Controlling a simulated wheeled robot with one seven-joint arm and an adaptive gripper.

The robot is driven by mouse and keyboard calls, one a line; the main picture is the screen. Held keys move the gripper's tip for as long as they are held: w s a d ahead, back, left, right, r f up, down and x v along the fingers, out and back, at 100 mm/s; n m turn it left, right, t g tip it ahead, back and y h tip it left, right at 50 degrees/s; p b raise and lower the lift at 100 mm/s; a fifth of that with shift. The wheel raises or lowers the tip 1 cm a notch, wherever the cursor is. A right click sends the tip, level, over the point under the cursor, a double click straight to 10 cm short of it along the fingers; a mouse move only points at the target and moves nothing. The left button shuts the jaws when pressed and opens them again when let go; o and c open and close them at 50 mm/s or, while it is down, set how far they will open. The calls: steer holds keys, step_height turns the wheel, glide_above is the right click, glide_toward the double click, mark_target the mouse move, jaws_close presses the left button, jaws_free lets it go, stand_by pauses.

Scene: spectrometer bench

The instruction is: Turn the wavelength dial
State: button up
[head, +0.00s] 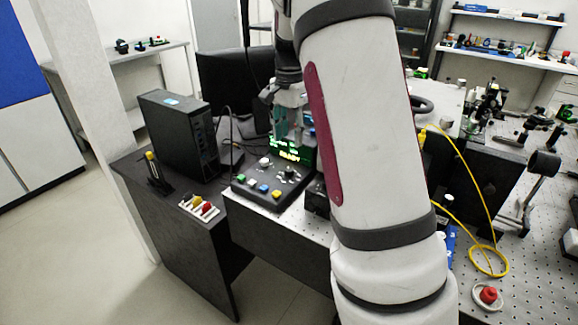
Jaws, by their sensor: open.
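A dark control box (241,187) stands on the bench, with blue, yellow and green buttons along its front. A dark round knob (289,173), which looks like the wavelength dial, is on its upper right part. A pale round knob (265,162) is on its upper left part. A display (288,150) with green and yellow lit text stands behind the box. My gripper (286,141) points down above the back of the box, in front of the display. It is open and looks empty, apart from the knobs. The fingertips are small and partly blend with the display.
A black computer tower (172,135) and a dark monitor (226,85) stand left of the box. A white rack with coloured items (199,207) lies at the desk's front. A yellow cable (487,262) and a red button (488,295) are on the perforated bench at right. My arm hides the middle.

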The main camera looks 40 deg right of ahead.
mark_target(290, 169)
step_height(290, 169, down, 10)
steer(key=shift+f, duration=0.15)
stand_by(0.3)
jaws_close()
